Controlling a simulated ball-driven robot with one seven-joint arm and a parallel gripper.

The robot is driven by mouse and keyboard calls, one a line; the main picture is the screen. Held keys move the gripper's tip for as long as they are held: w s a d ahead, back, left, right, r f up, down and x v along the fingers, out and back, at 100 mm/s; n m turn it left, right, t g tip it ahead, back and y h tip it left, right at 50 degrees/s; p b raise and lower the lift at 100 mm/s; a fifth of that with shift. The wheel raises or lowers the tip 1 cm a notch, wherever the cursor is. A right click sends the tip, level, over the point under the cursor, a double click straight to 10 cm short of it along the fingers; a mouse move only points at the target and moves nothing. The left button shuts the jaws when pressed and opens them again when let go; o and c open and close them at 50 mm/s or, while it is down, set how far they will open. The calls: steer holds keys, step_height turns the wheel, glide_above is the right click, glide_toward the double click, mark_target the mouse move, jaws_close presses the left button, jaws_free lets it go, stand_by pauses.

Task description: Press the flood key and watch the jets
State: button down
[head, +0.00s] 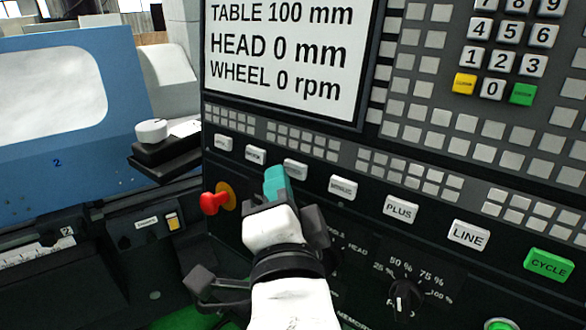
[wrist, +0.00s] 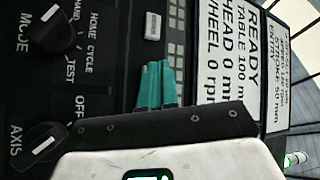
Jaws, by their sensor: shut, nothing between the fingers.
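A slanted row of white keys runs under the screen on the dark control panel. The small lettering on the left ones, including a key (head: 223,143) at the far left, a second key (head: 255,154) and a third key (head: 295,168), is too blurred for me to tell which is flood. My gripper (head: 276,180) has its teal fingertips shut and empty, just below and left of the third key in the head view. Contact cannot be told. In the wrist view the fingertips (wrist: 157,85) hide part of the key row; one white key (wrist: 153,25) shows beside them. No jets are visible.
The screen (head: 280,50) reads table 100 mm, head 0 mm, wheel 0 rpm. A red knob (head: 213,203) sticks out left of my gripper. Keys PLUS (head: 400,209), LINE (head: 468,235) and green CYCLE (head: 548,265) lie right. A blue windowed door (head: 120,150) stands left.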

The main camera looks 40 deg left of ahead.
steer(key=shift+w, duration=0.4)
steer(key=shift+w+f, duration=0.15)
steer(key=shift+w, duration=0.25)
stand_by(0.7)
steer(key=shift+s+b, duration=0.15)
steer(key=shift+b, duration=0.15)
steer(key=shift+s, duration=0.65)
steer(key=shift+s+r+b, duration=0.2)
steer(key=shift+s+b, duration=0.15)
steer(key=shift+s, duration=0.5)
steer(key=shift+s+r+b, duration=0.2)
steer(key=shift+s+b, duration=0.15)
steer(key=shift+s, duration=0.45)
steer(key=shift+s+r+b, duration=0.2)
steer(key=shift+s+b, duration=0.15)
steer(key=shift+s, duration=0.5)
